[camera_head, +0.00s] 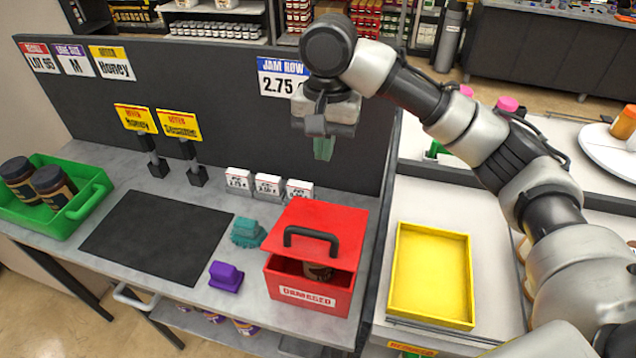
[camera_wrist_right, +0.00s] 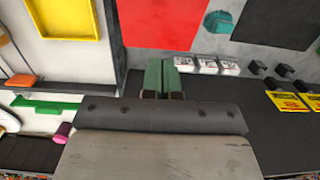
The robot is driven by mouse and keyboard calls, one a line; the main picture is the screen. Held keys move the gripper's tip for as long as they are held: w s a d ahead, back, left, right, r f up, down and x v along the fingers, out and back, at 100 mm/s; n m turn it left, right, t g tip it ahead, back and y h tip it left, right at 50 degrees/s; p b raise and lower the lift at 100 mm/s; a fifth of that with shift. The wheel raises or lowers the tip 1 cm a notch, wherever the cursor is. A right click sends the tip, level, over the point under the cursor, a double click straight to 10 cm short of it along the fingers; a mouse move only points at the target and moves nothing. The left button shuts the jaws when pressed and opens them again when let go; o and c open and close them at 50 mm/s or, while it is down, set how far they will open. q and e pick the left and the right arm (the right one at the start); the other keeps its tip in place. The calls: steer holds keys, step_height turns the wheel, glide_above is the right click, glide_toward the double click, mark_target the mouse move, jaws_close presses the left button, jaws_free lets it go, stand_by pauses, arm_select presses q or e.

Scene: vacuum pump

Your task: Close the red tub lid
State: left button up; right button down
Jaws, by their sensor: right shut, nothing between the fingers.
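The red tub (camera_head: 306,291) stands at the right end of the grey table, with a "DAMAGED" label on its front. Its red lid (camera_head: 335,222) with a dark handle is tilted, and a gap at the front shows a dark jar (camera_head: 317,271) inside. The lid also shows at the top of the right wrist view (camera_wrist_right: 165,20). My right gripper (camera_head: 324,148), with green fingertips, is shut and empty, above and behind the tub near the dark back panel. It also shows in the right wrist view (camera_wrist_right: 162,78). My left gripper is in neither view.
A teal object (camera_head: 248,233) and a purple object (camera_head: 226,277) lie left of the tub, beside a black mat (camera_head: 158,236). Small white price cards (camera_head: 268,186) stand behind. A green crate (camera_head: 88,199) holds jars at far left. A yellow tray (camera_head: 431,318) lies to the right.

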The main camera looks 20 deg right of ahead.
step_height(320, 180, down, 4)
steer(key=s+a, duration=0.2)
steer(key=p, duration=0.1)
glide_above(316, 240)
steer(key=f, duration=0.6)
steer(key=shift+w+d+f, duration=0.2)
steer(key=shift+w+f, duration=0.15)
steer(key=shift+s+a+f, duration=0.2)
steer(key=shift+s, duration=0.05)
steer(key=shift+s+a+f, duration=0.1)
steer(key=shift+s+f, duration=0.1)
steer(key=shift+f, duration=0.05)
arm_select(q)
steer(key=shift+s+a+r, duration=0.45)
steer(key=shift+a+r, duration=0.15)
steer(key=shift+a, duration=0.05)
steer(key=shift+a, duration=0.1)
arm_select(e)
steer(key=shift+w, duration=0.1)
